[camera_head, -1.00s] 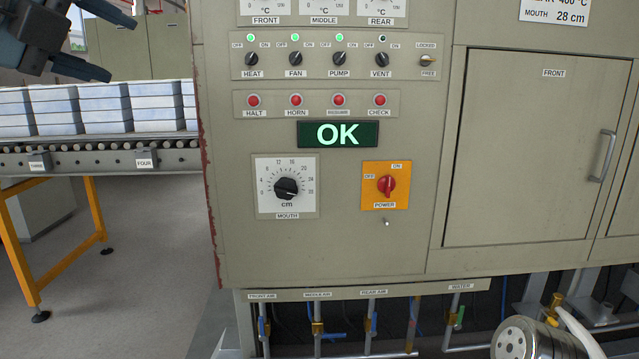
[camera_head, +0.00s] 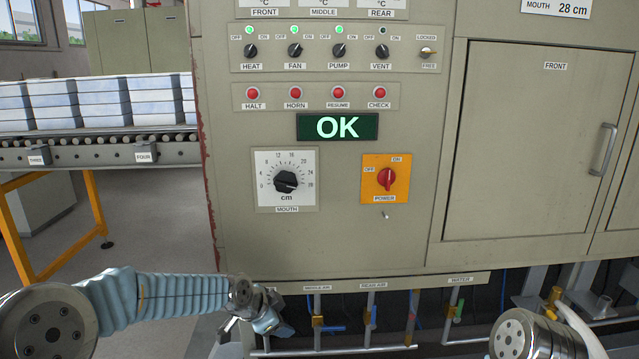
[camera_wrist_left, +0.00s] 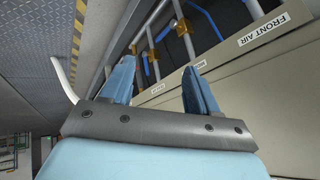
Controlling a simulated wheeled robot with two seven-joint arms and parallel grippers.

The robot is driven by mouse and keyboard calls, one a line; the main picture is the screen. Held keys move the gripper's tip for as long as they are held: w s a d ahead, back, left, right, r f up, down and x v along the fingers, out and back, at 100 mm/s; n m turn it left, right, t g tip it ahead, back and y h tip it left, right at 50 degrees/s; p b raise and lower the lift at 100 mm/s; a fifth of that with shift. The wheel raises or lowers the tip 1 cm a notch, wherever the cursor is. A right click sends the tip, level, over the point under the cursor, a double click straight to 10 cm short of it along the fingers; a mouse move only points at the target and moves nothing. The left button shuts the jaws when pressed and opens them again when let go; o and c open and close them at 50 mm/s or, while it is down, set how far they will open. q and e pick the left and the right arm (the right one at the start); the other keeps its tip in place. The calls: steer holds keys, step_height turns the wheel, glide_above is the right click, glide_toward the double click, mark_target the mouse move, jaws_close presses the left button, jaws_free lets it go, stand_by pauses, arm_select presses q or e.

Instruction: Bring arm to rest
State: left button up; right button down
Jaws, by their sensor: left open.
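My left arm reaches in from the lower left in the head view, its blue sleeve running level to the right. My left gripper (camera_head: 268,318) is low in front of the furnace's bottom edge, beside the front air pipe area, and partly hidden by its own wrist. In the left wrist view the gripper's two blue fingers (camera_wrist_left: 160,82) stand apart with nothing between them. Pipes and the FRONT AIR label (camera_wrist_left: 265,30) lie beyond the fingers. My right gripper is not in view; a round metal joint of mine shows at the lower right.
The furnace panel (camera_head: 240,230) stands ahead with a lit OK display (camera_head: 338,127), a mouth dial (camera_head: 287,182) and a red power switch (camera_head: 386,180). Valves and pipes (camera_head: 318,320) run below it. A roller conveyor (camera_head: 100,152) with pale blocks stands at the left.

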arm_select(q)
steer(key=s+f+n+g, duration=0.2)
steer(key=s+f+n, duration=0.45)
steer(key=f, duration=0.85)
steer(key=s+f+n+g, duration=0.1)
steer(key=s+f+n, duration=0.1)
steer(key=s+f, duration=0.3)
steer(key=s+a+f+n+g, duration=0.1)
steer(key=s+f+n, duration=0.2)
steer(key=s, duration=0.8)
steer(key=s+f+n+g, duration=0.1)
steer(key=s+f+n, duration=0.2)
steer(key=s+f, duration=0.3)
steer(key=shift+s+a+f+g, duration=0.15)
steer(key=shift+s+f+g, duration=0.2)
steer(key=shift+s, duration=0.9)
